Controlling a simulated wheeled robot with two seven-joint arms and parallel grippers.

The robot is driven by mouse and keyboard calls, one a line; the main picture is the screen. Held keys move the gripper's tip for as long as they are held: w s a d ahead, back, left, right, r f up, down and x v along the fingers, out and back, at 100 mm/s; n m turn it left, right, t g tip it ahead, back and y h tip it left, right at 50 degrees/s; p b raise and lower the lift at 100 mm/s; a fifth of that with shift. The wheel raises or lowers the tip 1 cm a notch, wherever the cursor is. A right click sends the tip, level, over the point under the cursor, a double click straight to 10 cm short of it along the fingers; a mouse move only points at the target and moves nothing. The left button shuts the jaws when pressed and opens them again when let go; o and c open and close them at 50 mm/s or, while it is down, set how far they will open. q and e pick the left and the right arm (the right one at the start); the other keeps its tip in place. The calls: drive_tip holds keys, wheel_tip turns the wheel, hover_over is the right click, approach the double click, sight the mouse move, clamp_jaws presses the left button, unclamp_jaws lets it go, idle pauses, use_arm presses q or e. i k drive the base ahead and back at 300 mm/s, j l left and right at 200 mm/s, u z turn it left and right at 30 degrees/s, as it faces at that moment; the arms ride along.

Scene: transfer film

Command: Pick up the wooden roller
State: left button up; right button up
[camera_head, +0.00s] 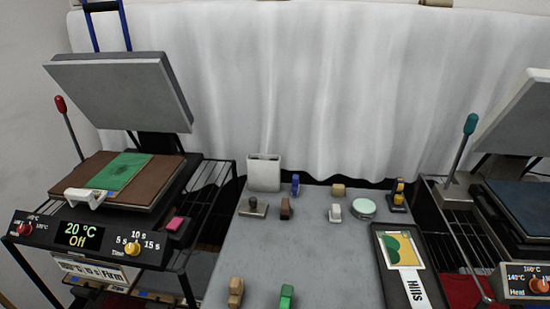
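Small wood-coloured pieces stand on the grey table (308,250). A tan one (236,287) is near the front left, a light tan block (338,190) is at the back, and a darker brown one (286,208) is left of the middle. I cannot tell for certain which is the wooden roller; each is too small to make out clearly. Nothing holds any of these pieces. Neither my left nor my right gripper shows in the head view.
A heat press (130,190) with a raised lid stands left, and another press (515,215) right. On the table are a green piece (287,297), a stamp-like piece (253,208), a round pale-green disc (364,207) and a dark tray (411,294).

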sight(236, 286)
drive_tip(key=u, duration=0.85)
drive_tip(key=k+l+u, duration=0.1)
drive_tip(key=l+u, duration=0.15)
drive_tip(key=k+l+u, duration=0.15)
drive_tip(key=l+u, duration=0.15)
drive_tip(key=l, duration=0.2)
drive_tip(key=k+l+u, duration=0.25)
drive_tip(key=i+l, duration=0.1)
